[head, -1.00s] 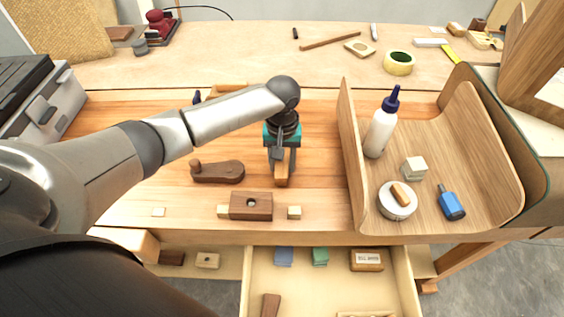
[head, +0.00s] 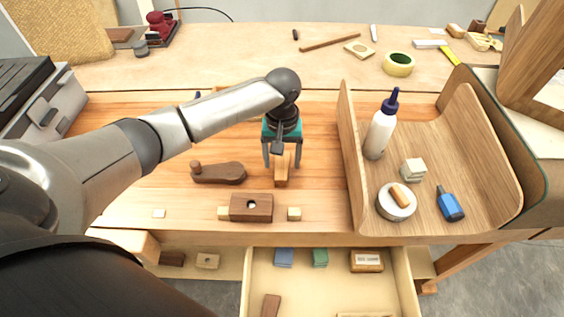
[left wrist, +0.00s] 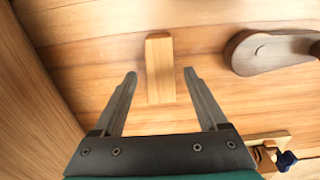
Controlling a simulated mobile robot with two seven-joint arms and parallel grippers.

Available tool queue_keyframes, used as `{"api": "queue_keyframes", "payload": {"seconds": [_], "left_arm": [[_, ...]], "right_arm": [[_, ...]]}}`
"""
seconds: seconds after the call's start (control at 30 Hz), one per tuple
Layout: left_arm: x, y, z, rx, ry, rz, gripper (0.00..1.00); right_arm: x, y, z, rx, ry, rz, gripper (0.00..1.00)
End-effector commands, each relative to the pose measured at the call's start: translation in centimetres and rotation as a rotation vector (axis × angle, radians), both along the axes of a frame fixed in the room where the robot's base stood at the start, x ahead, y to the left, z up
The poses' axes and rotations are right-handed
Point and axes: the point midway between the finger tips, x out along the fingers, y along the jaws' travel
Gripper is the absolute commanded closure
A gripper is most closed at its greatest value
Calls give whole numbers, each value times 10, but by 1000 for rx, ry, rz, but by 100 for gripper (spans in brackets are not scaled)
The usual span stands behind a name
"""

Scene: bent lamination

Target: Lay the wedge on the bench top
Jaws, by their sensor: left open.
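The wedge (head: 281,172), a small light wooden piece, lies on the bench top (head: 320,190) below my left gripper. It also shows in the left wrist view (left wrist: 160,68), just beyond and between the fingertips. My left gripper (head: 282,165) is open above and around it, and its fingers (left wrist: 160,75) stand apart from the wedge on both sides. My right gripper does not show in either view.
A dark wooden handle (head: 218,172) lies left of the wedge, and a dark block (head: 251,208) lies in front. A curved wooden tray (head: 352,165) with a glue bottle (head: 381,130) stands to the right. An open drawer (head: 330,285) is below.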

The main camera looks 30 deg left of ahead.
Motion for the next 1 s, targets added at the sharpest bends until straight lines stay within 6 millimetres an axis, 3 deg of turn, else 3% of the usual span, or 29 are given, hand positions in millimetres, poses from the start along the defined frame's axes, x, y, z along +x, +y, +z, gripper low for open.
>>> {"api": "queue_keyframes", "payload": {"seconds": [0.2, 0.43, 0.6, 1.0], "left_arm": [[1, 0, 53, -1, -5, -1, 24], [1, 0, 90, -1, -3, 1, 24], [0, 0, 100, -1, 0, 1, 24], [0, 0, 100, -1, 0, 1, 24]], "right_arm": [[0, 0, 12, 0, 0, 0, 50], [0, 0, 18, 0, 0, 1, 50], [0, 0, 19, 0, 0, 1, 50], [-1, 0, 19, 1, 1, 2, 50]]}}
